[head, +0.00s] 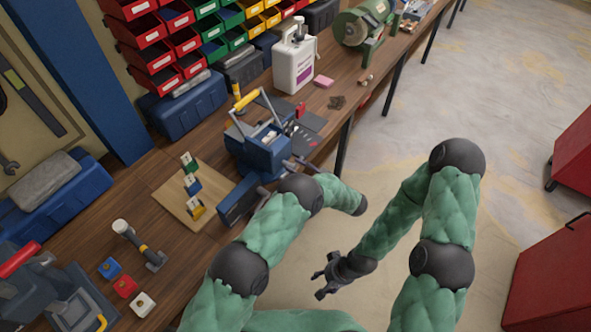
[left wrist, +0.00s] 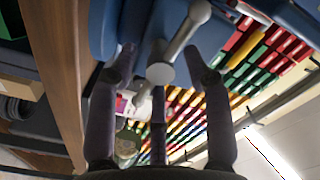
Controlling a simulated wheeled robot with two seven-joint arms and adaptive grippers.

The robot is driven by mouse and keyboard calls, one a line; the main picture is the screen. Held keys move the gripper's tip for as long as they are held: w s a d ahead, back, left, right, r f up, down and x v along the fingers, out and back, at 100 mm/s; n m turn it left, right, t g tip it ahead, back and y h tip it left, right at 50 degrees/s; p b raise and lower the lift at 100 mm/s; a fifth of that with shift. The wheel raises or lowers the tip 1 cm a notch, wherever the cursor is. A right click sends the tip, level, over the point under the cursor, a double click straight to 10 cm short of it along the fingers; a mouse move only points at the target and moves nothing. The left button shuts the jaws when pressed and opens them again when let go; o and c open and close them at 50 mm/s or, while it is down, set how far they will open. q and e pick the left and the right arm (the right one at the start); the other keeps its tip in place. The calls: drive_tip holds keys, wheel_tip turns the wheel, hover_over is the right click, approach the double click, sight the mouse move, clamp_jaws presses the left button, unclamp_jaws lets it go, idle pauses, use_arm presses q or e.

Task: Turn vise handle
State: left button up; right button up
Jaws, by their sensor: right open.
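The blue vise (head: 262,152) stands at the bench's front edge in the head view. In the left wrist view its blue body (left wrist: 108,28) fills the top, with the grey vise handle (left wrist: 186,38) crossing in front of it at a slant. The rounded end of a grey bar faces the camera. My left gripper (left wrist: 160,75) has its dark fingers spread around the handle, with no clear grip on it. In the head view my left arm hides most of that hand. My right gripper (head: 335,275) is open and empty in front of the bench, over the floor.
A wooden board (head: 176,205) with small socket boxes lies left of the vise. A hammer (head: 138,245) and loose coloured boxes (head: 125,286) lie nearer. A white jug (head: 294,65) and a green bench grinder (head: 362,25) stand further along.

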use_arm(q)
clamp_jaws()
drive_tip(key=shift+f, duration=0.1)
drive_tip(key=shift+s+f, duration=0.1)
drive_tip(key=shift+f, duration=0.05)
